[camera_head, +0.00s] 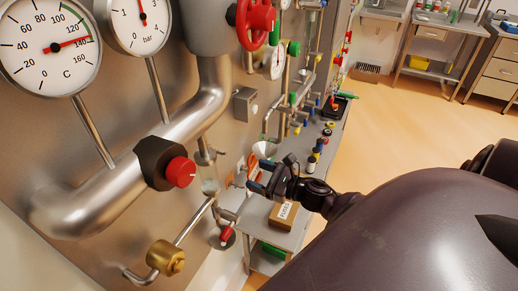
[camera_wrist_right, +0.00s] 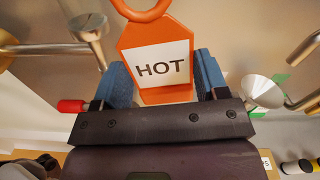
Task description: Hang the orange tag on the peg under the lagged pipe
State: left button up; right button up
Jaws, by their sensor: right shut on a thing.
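The orange tag (camera_wrist_right: 158,72) has a white panel reading HOT and a ring at its top, cut off by the upper edge of the right wrist view. My right gripper (camera_wrist_right: 165,90) is shut on its lower part, between blue finger pads. In the head view my right gripper (camera_head: 257,177) is in front of the panel, below and right of the thick silver lagged pipe (camera_head: 130,165). The tag is small and partly covered there. I cannot make out the peg for certain, and the ring's relation to it cannot be told. My left gripper is out of view.
A black fitting with a red knob (camera_head: 180,172) and a brass valve (camera_head: 165,257) stick out from the panel. A funnel (camera_wrist_right: 262,91) is right of the gripper in the wrist view. A cardboard box (camera_head: 284,214) sits on the grey bench below. Open floor lies to the right.

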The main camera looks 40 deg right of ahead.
jog(key=shift+w, duration=0.15)
jog(key=f+b+x, duration=0.1)
jog(key=x, duration=0.8)
jog(key=shift+f, duration=0.3)
dwell(0.8)
jog(key=shift+w+a, duration=0.1)
jog(key=shift+w, duration=0.05)
dwell(0.4)
jog(key=o, duration=1)
